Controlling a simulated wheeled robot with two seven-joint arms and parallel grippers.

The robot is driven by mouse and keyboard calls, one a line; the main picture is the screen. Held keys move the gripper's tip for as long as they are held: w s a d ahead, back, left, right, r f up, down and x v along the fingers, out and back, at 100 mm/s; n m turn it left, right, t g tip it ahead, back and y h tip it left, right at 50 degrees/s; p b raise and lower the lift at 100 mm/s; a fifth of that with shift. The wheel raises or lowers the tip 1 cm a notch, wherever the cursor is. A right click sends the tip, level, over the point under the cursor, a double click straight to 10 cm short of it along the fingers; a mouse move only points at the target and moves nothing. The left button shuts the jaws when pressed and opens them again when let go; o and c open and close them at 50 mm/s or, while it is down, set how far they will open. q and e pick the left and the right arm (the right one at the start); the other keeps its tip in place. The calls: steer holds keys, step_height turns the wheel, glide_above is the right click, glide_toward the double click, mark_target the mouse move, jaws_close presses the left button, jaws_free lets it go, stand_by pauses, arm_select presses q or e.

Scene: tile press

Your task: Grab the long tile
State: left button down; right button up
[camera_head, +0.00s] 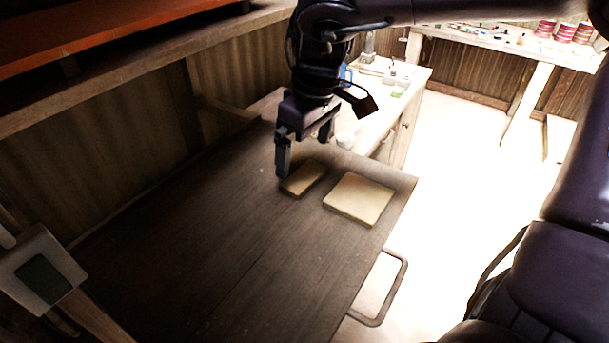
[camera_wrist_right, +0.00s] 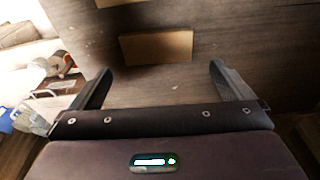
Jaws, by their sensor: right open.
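The long tile (camera_head: 304,178) is a narrow tan block lying flat on the dark wooden table. Beside it to the right lies a wider, squarer tan tile (camera_head: 359,199), with a gap between them. My right gripper (camera_head: 304,157) is open and empty, pointing down at the far side of the long tile. In the right wrist view the long tile (camera_wrist_right: 157,47) lies crosswise beyond the spread fingertips (camera_wrist_right: 160,72), and I see no contact. Only an edge of the wider tile (camera_wrist_right: 118,2) shows at the top there. My left gripper is not in view.
The dark wooden table (camera_head: 200,245) is clear to the left and front. A metal handle (camera_head: 385,295) sticks out at its right edge. A white device with a dark screen (camera_head: 42,277) stands at lower left. A cluttered white counter (camera_head: 378,108) lies behind.

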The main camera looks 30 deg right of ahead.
mark_target(304, 175)
steer(key=f+p, duration=0.1)
steer(key=f, duration=0.1)
steer(key=f+p, duration=0.1)
steer(key=f, duration=0.1)
steer(key=shift+d+f, duration=0.2)
steer(key=shift+f, duration=0.1)
steer(key=shift+w+f+p, duration=0.15)
steer(key=shift+f+p, duration=0.15)
steer(key=shift+f, duration=0.2)
steer(key=c, duration=0.8)
steer(key=shift+c, duration=0.3)
steer(key=shift+r, duration=0.1)
